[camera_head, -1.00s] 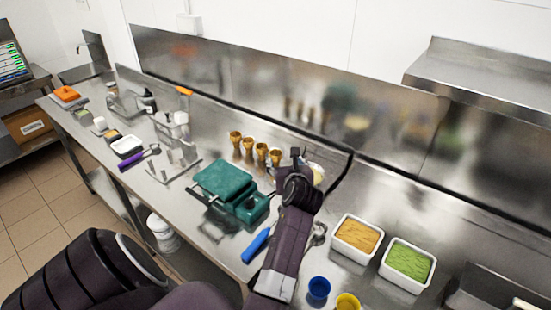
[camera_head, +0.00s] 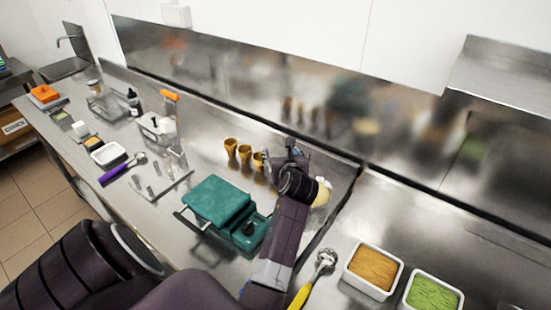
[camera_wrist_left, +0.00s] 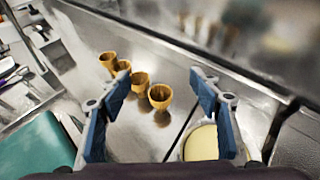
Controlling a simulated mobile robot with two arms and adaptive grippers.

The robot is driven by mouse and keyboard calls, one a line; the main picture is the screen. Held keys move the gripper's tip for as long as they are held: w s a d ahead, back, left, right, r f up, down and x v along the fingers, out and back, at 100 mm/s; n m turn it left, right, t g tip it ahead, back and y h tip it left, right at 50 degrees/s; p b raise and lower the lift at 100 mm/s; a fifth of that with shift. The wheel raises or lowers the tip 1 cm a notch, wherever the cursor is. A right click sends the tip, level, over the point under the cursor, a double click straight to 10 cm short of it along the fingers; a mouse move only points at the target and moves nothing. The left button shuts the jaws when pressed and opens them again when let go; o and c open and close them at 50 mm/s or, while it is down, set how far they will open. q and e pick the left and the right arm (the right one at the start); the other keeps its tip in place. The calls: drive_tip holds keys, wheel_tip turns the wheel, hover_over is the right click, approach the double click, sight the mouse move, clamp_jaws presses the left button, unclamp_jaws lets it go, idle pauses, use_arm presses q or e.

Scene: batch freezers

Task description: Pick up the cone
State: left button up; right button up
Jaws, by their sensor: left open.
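Several golden-brown cones (camera_head: 231,147) stand in a row on the steel bench, upright with open ends up. In the head view the right end of the row is partly hidden by my left gripper (camera_head: 290,155). In the left wrist view, my open left gripper (camera_wrist_left: 161,82) has its blue-padded fingers spread. The nearest cone (camera_wrist_left: 160,96) shows between them, with a gap on each side and more cones (camera_wrist_left: 122,68) trailing to the left. No contact with a cone is visible. My right gripper is not in view.
A teal-topped device (camera_head: 217,200) sits left of my arm. A pale round item (camera_head: 322,193) is right of the gripper. Tubs of orange (camera_head: 373,268) and green (camera_head: 434,294) filling and a yellow-handled scoop (camera_head: 315,278) stand at right. The steel backsplash (camera_head: 410,150) rises behind.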

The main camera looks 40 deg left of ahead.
use_arm(q)
drive_tip(key=shift+w+a+f+b, duration=0.2)
drive_tip(key=shift+a+f+b, duration=0.05)
drive_tip(key=shift+f+b, duration=1.2)
drive_tip(key=shift+w+a+f+b, duration=0.2)
drive_tip(key=shift+f+b, duration=1)
drive_tip(key=shift+f, duration=0.45)
drive_tip(key=shift+w+a+f+b, duration=0.2)
drive_tip(key=shift+a+f+b, duration=0.05)
drive_tip(key=shift+f+b, duration=1.2)
drive_tip(key=shift+s+f+p+x, duration=0.1)
drive_tip(key=shift+p+x, duration=0.1)
drive_tip(key=shift+x, duration=0.7)
drive_tip(key=shift+s+f+p+x, duration=0.1)
drive_tip(key=shift+f+p+x, duration=0.1)
drive_tip(key=shift+x, duration=0.65)
drive_tip(key=shift+f+p+x, duration=0.1)
drive_tip(key=shift+p+x, duration=0.1)
drive_tip(key=shift+x, duration=0.7)
drive_tip(key=shift+r, duration=0.1)
drive_tip(key=shift+c, duration=1.1)
drive_tip(key=c, duration=0.6)
